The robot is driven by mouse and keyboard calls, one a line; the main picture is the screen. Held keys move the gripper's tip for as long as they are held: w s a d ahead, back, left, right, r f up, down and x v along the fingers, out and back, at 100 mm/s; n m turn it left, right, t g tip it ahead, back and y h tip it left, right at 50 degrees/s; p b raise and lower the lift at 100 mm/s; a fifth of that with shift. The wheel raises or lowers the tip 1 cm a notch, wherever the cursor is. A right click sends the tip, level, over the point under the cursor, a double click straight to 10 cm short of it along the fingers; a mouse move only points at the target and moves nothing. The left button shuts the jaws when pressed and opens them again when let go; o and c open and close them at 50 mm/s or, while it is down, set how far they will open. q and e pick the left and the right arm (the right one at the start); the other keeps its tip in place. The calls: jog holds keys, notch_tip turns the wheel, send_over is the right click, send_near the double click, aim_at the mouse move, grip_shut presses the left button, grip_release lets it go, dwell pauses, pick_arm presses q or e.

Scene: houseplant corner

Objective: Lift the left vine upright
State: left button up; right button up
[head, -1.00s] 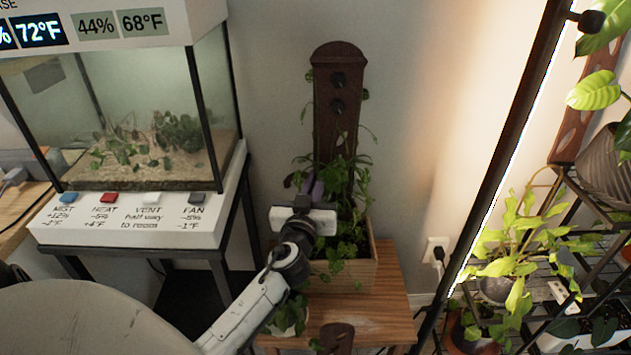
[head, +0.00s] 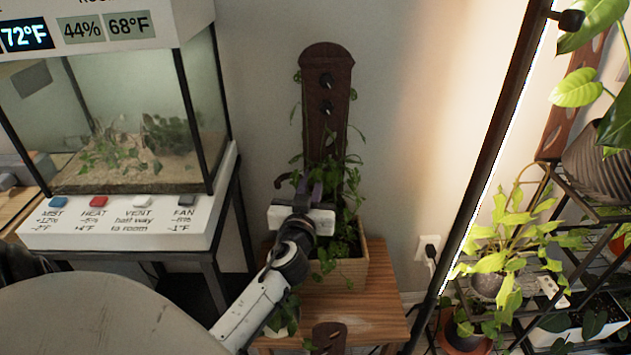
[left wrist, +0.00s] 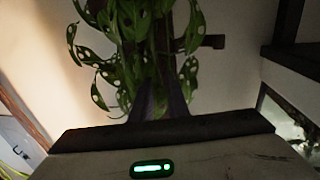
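The wooden planter box (head: 352,272) stands on a small wooden table, with a dark brown upright board (head: 328,75) behind it. Green vines (head: 350,180) rise in front of the board; I cannot tell the left one apart in the head view. My left gripper (head: 310,188) is over the planter's left part, close against the board and stems, and its body hides the stems behind. In the left wrist view, holed vine leaves (left wrist: 130,20) hang just beyond the two dark fingers (left wrist: 161,98). The gap between the fingers is narrow and dark; whether a stem is between them is unclear. My right gripper is not seen.
A glass terrarium (head: 120,120) on a white button base (head: 130,225) stands at left. A dark slanting pole (head: 490,165) and a plant rack (head: 590,280) are at right. A leafy pot is partly hidden below my left arm. Bare wall lies between planter and pole.

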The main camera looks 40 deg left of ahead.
pick_arm(q)
jog(key=shift+o, duration=0.8)
jog(key=v, duration=0.7)
jog(key=shift+s+d+b, duration=0.2)
jog(key=shift+b, duration=0.25)
